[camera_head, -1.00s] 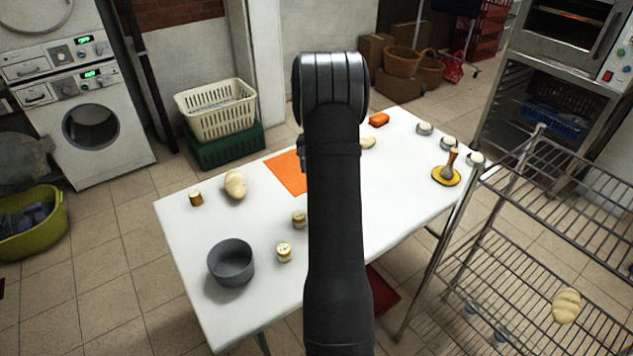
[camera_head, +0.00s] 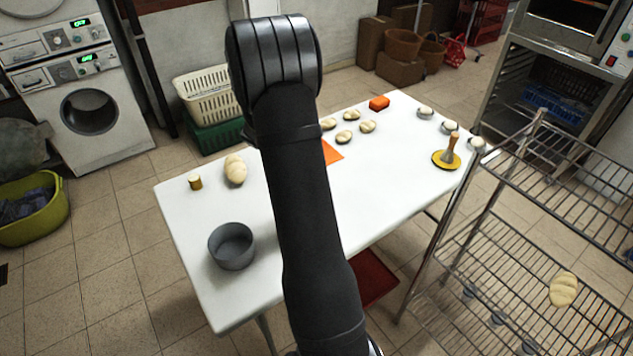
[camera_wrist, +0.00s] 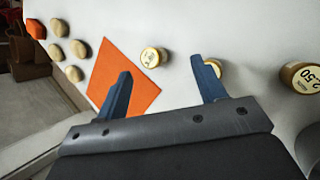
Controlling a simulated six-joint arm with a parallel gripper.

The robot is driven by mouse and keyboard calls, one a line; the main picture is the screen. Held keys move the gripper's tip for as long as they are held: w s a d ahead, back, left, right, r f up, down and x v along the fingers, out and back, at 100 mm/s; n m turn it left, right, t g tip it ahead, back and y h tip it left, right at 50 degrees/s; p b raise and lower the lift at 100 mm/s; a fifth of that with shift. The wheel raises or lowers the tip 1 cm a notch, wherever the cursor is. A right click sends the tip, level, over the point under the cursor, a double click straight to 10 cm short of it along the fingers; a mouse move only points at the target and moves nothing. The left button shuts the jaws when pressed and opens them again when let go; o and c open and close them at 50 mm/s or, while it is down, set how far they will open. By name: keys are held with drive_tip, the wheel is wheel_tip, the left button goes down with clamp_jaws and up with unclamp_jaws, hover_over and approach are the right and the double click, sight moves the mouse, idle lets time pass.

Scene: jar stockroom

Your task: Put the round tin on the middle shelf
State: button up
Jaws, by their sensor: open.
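The round tin (camera_head: 231,247) is a grey, open-topped, empty-looking pan upright on the near left of the white table. The wire rack stands at the right; its middle shelf (camera_head: 515,275) is the level below the top one and bears a pale loaf (camera_head: 564,289). My gripper (camera_wrist: 162,66) is open over the table, with two blue fingers and nothing seen between them but table and small jars beyond. In the head view my arm hides the gripper.
Small jars (camera_wrist: 153,57) and an orange mat (camera_wrist: 125,85) lie under the gripper.

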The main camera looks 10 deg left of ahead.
drive_tip(key=s+a+n+t, duration=0.3)
drive_tip(key=a+n, duration=0.1)
drive_tip(key=n, duration=0.6)
drive_tip(key=shift+y, duration=0.3)
drive_tip(key=x, duration=1)
drive_tip(key=shift+w+d+r, duration=0.15)
drive_tip(key=shift+d, duration=0.1)
drive_tip(key=shift+w+x, duration=0.25)
drive_tip(key=shift+x, duration=2.95)
drive_tip(key=shift+a+r, duration=0.1)
drive_tip(key=shift+r, duration=0.1)
drive_tip(key=shift+c, duration=0.4)
drive_tip(key=c, duration=1.1)
drive_tip(key=shift+o, duration=0.2)
